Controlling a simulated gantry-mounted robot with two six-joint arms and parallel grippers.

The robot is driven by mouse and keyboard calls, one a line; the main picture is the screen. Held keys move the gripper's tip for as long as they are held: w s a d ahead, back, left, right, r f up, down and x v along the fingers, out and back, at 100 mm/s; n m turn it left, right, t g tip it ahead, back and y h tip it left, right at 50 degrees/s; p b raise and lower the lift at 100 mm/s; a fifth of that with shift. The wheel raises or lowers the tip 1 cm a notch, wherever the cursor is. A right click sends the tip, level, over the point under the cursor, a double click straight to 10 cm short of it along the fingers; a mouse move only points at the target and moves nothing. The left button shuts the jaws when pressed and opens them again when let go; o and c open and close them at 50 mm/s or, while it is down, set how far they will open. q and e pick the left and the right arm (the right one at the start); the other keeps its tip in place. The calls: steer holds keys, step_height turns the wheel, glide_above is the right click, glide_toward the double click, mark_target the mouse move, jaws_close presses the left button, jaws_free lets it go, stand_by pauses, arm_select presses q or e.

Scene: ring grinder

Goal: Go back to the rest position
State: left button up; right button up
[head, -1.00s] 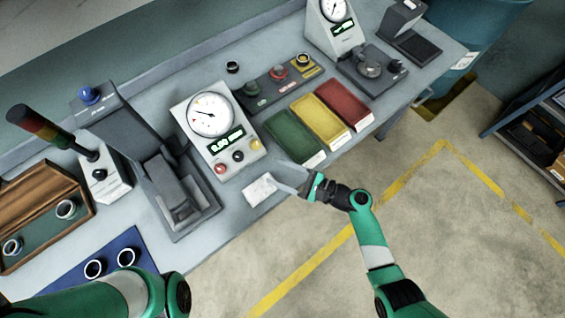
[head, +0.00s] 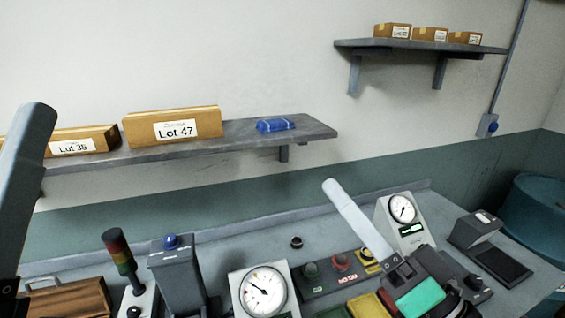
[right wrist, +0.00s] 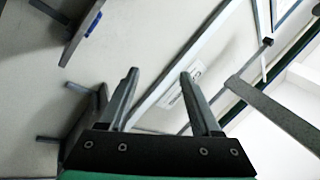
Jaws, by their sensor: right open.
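My right gripper (head: 333,188) is raised in front of the bench in the head view. Its pale fingers point up and to the left, seen edge-on. In the right wrist view the two fingers (right wrist: 160,75) stand apart with nothing between them, so it is open and empty. At the left edge of the head view a grey upright part (head: 28,170) looks like a finger of my left gripper. Only this one part shows, so its opening is hidden.
The bench holds a dial gauge (head: 263,291), a second gauge (head: 402,210), a signal tower (head: 118,252) and a button panel (head: 323,278). Above it, a wall shelf (head: 318,131) carries Lot boxes (head: 174,126) and a blue packet (head: 275,125). A higher shelf (head: 350,44) holds small boxes.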

steer(key=s+d+r+n+t+h, duration=0.4)
steer(key=s+d+r+t+h, duration=0.4)
steer(key=s+d+r+h, duration=0.4)
step_height(320, 180, up, 26)
steer(key=w+a+y+p, duration=0.1)
steer(key=a+y+p, duration=0.1)
steer(key=p, duration=2.4)
steer(key=shift+r, duration=0.25)
steer(key=shift+w, duration=0.1)
